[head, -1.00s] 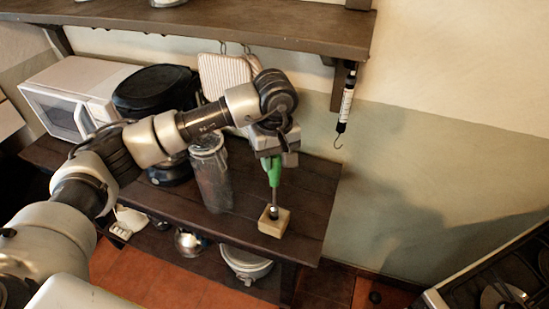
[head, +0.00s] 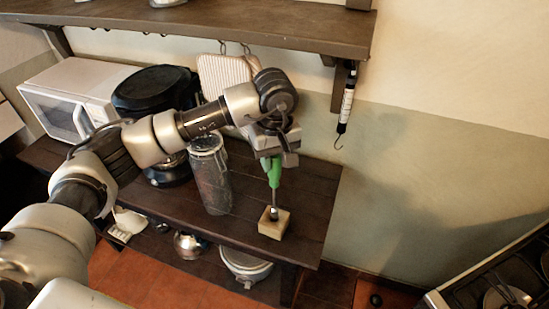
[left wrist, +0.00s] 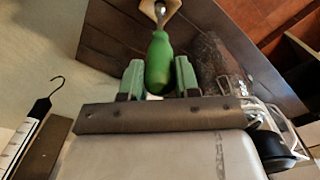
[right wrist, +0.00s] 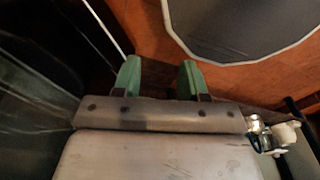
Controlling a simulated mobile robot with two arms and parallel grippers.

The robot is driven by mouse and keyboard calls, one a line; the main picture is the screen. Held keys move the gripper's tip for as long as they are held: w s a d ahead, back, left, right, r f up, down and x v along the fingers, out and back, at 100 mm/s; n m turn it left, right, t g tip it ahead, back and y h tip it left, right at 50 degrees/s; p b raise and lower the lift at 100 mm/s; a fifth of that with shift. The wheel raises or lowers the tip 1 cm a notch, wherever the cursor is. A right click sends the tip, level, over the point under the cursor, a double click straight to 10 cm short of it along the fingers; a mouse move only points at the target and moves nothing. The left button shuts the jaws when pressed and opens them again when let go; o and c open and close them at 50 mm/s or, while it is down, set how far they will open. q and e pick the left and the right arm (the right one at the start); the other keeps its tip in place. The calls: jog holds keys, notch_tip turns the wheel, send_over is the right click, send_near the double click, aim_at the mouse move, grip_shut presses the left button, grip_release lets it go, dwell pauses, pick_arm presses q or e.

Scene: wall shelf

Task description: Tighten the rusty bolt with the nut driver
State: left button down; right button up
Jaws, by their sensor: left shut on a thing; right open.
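My left gripper (head: 272,158) is shut on the green handle of the nut driver (head: 274,174), which stands close to upright with its shaft pointing down. The handle also shows between the two fingers in the left wrist view (left wrist: 159,64).
A tall dark jar (head: 210,178) stands left of the block. A black pot (head: 155,90) and white microwave (head: 72,100) are farther left. An upper shelf (head: 200,27) overhangs the back, and a hanging scale (head: 346,105) with a hook is at right.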

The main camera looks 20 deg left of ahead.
aim_at(274, 175)
pick_arm(q)
jog(key=shift+f+b, duration=2.65)
jog(key=shift+f, duration=0.05)
jog(key=c, duration=0.7)
grip_release()
jog(key=shift+r, duration=0.1)
jog(key=shift+c, duration=0.2)
notch_tip(274, 175, up, 10)
jog(key=shift+f+b, duration=0.2)
jog(key=shift+b, duration=1.05)
jog(key=shift+r, duration=0.6)
